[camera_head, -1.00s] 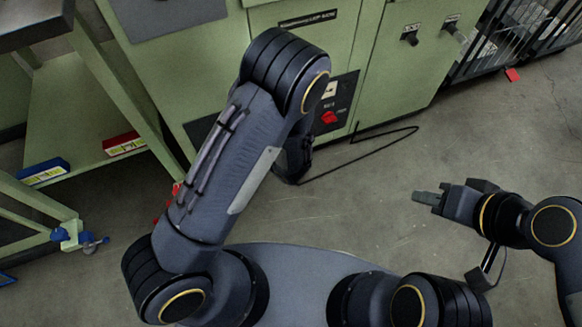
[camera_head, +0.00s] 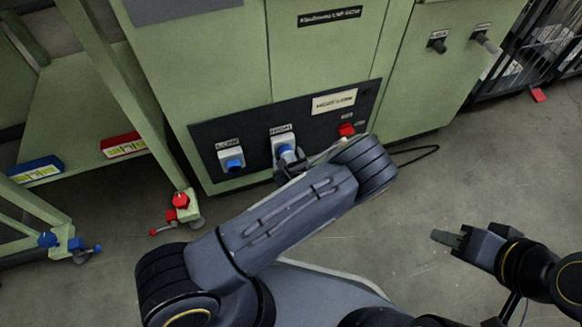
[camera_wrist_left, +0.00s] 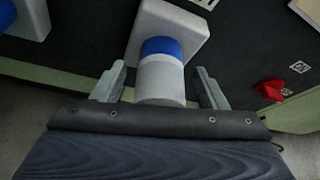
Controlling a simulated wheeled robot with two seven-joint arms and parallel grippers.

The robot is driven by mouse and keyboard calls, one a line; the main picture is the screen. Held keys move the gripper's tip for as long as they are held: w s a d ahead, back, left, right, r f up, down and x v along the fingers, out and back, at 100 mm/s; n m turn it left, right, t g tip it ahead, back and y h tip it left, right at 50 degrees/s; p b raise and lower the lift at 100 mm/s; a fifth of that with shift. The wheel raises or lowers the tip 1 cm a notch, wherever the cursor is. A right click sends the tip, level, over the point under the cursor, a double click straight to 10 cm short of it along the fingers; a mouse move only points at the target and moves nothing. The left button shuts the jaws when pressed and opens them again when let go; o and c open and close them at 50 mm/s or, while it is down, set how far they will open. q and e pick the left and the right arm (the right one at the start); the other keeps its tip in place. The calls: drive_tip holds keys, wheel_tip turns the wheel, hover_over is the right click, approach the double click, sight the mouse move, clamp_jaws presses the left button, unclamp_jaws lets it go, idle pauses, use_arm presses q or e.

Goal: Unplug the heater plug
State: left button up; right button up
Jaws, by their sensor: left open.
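A grey plug with a blue collar (camera_wrist_left: 162,75) sits in the white socket labelled HIGH (camera_head: 281,136), low on the green cabinet's black panel. My left gripper (camera_head: 289,160) is at this plug. In the left wrist view its fingers stand open, one on each side of the grey plug body, with visible gaps. My left arm hides part of the plug in the head view. A second white socket with a blue part (camera_head: 232,160), labelled LOW, is to the left. My right gripper (camera_head: 446,238) is over the floor at right, away from the cabinet; its finger gap is unclear.
A red switch (camera_head: 347,130) is on the panel to the right of the HIGH socket. A black cable (camera_head: 420,150) lies on the floor. A green shelf frame (camera_head: 100,95) with blue and red boxes stands at left. The floor near my right gripper is clear.

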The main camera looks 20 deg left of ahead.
use_arm(q)
drive_tip(key=shift+w+a+f, duration=0.1)
drive_tip(key=shift+w+a, duration=0.05)
drive_tip(key=shift+w, duration=0.15)
drive_tip(key=c, duration=1.1)
drive_tip(key=shift+s+d+p, duration=0.1)
drive_tip(key=shift+s+d, duration=0.4)
drive_tip(key=shift+s, duration=0.25)
drive_tip(key=shift+s+d+p, duration=0.15)
drive_tip(key=shift+s+d, duration=0.35)
drive_tip(key=shift+s, duration=0.25)
drive_tip(key=shift+s+d+p, duration=0.1)
drive_tip(key=shift+s+d, duration=0.4)
drive_tip(key=shift+s, duration=0.25)
drive_tip(key=shift+s+d, duration=0.15)
drive_tip(key=shift+s, duration=0.05)
drive_tip(key=shift+s+d, duration=0.8)
drive_tip(key=shift+s, duration=0.4)
drive_tip(key=shift+s+d, duration=0.85)
drive_tip(key=shift+s, duration=0.4)
drive_tip(key=shift+s+d, duration=0.8)
drive_tip(key=shift+s, duration=0.4)
